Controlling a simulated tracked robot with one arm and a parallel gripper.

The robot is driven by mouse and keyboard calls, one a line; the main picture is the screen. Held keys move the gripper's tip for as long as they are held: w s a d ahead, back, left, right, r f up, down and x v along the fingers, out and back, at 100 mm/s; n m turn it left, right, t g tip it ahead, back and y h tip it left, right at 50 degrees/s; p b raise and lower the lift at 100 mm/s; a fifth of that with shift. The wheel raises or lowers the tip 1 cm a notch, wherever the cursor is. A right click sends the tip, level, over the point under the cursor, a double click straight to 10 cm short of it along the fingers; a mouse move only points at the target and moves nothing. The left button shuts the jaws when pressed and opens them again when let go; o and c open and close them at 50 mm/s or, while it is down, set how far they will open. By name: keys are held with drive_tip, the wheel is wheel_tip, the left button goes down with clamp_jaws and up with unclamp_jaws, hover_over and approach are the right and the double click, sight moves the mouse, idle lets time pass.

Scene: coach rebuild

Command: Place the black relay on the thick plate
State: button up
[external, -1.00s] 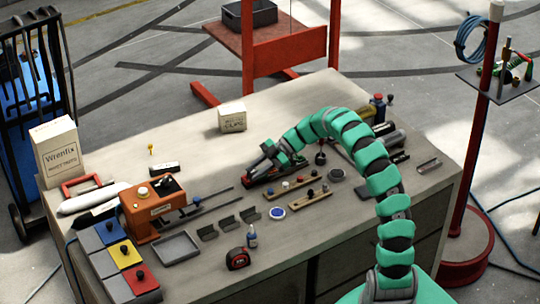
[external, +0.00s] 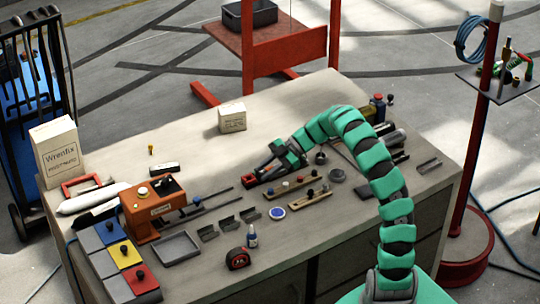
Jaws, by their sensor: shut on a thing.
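My gripper (external: 268,160) is over the middle of the bench, low above a long dark rail-like piece with a red end block (external: 249,180). Its jaws are small and dark here. They are shut on a small dark thing that I take for the black relay, but its outline merges with the jaws and the dark piece below. I cannot tell whether it touches that piece. No object can be made out for sure as the thick plate; a dark flat plate (external: 367,190) lies to the right of the gripper, partly hidden by my arm.
Two wooden strips with knobs (external: 300,192) and a blue disc (external: 277,213) lie just in front of the gripper. An orange machine (external: 152,210), a grey tray (external: 178,248) and coloured blocks (external: 125,254) stand at left. A cream box (external: 232,118) stands behind. The rear bench is mostly clear.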

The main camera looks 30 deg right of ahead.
wheel_tip(320, 180, up, 4)
drive_tip(key=s+d+f+m+t+p, duration=0.1)
drive_tip(key=s+d+m+t, duration=0.1)
drive_tip(key=s+d, duration=0.55)
drive_tip(key=s+d+m+t, duration=0.2)
drive_tip(key=s+d, duration=0.3)
drive_tip(key=d, duration=0.5)
drive_tip(key=s+d+r+m+t+h+p, duration=0.15)
drive_tip(key=s+d+m, duration=0.25)
drive_tip(key=s, duration=0.6)
drive_tip(key=s+d+m+t+h, duration=0.2)
drive_tip(key=s+d+m+t, duration=0.15)
drive_tip(key=s, duration=0.65)
drive_tip(key=shift+f+g, duration=0.5)
drive_tip(key=shift+f, duration=2.05)
drive_tip(key=w+d, duration=0.2)
drive_tip(key=w, duration=0.2)
drive_tip(key=w+d+f, duration=0.1)
drive_tip(key=w+d, duration=0.2)
drive_tip(key=w, duration=0.2)
drive_tip(key=w+d, duration=0.3)
drive_tip(key=w, duration=0.1)
drive_tip(key=shift+w+d+f, duration=0.2)
drive_tip(key=shift+w+f, duration=0.1)
drive_tip(key=shift+f, duration=1.8)
